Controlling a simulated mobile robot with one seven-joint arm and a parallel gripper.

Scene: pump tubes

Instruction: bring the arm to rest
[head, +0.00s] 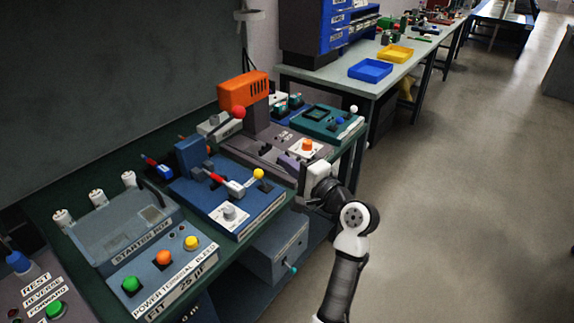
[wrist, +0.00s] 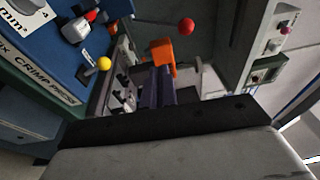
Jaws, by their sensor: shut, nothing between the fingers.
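My gripper (wrist: 158,70) shows in the wrist view as two dark fingers side by side, shut and empty. Its tips point toward the orange machine head (wrist: 163,57), with no contact that I can make out. In the head view my arm rises from the bottom centre, bends at a white joint, and its white hand hangs at the bench's right edge, beside the machines. The fingers are hard to separate from the machines there.
A blue crimping press (head: 222,200) with a yellow-knobbed lever, an orange-headed machine (head: 244,90) with a red ball handle, and a teal unit (head: 326,121) stand close to the hand. A starting box (head: 125,230) is farther left. The floor (head: 450,210) at right is clear.

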